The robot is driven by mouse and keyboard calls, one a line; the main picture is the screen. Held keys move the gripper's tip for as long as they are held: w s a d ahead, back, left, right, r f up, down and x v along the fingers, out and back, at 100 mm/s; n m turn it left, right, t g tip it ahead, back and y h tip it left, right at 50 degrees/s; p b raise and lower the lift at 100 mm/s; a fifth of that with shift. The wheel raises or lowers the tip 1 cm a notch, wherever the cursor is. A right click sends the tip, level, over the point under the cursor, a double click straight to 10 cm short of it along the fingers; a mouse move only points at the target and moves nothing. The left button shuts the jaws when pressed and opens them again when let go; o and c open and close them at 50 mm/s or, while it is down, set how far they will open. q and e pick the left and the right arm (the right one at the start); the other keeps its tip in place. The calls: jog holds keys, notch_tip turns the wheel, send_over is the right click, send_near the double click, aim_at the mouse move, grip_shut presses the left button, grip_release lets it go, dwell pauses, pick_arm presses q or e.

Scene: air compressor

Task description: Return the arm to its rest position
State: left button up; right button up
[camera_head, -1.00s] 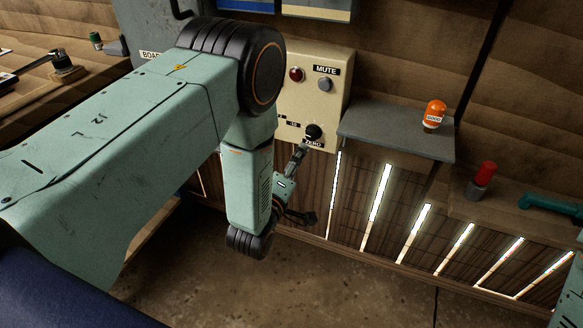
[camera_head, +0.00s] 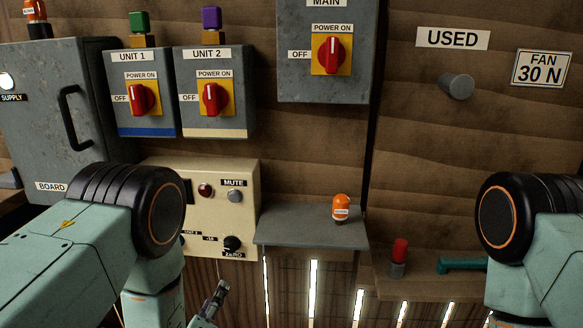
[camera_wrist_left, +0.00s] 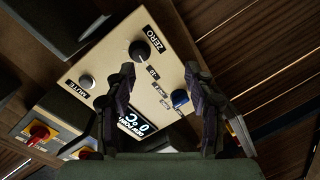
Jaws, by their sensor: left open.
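My left arm enters the head view from the left, bent downward at a black joint. My left gripper (camera_head: 214,298) shows only in part at the bottom edge, below the cream control box (camera_head: 215,180). In the left wrist view the two dark fingers of my left gripper (camera_wrist_left: 165,105) stand apart with nothing between them. The control box (camera_wrist_left: 110,70) is beyond them, with the black ZERO knob (camera_wrist_left: 139,50), a blue knob (camera_wrist_left: 180,98) and a lit display (camera_wrist_left: 134,122). My right arm shows at the right edge of the head view; its gripper is out of frame.
A grey shelf (camera_head: 300,228) beside the box holds an orange capped bottle (camera_head: 341,208). A red-topped cylinder (camera_head: 399,257) and a teal handle (camera_head: 460,265) sit on a lower ledge. UNIT 1 (camera_head: 140,93), UNIT 2 (camera_head: 214,93) and MAIN (camera_head: 322,55) switch boxes hang above.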

pick_arm(q)
jog(key=s+a+f+m+g, duration=0.2)
jog(key=s+f+m+g, duration=0.65)
jog(key=s+f, duration=0.6)
jog(key=s+a+r+m+g, duration=0.1)
jog(key=s+g, duration=0.7)
jog(key=s, duration=1.2)
jog(key=shift+s+a+m+y, duration=0.2)
jog(key=shift+s+m+y, duration=0.15)
jog(key=shift+m, duration=0.2)
jog(key=shift+s, duration=0.1)
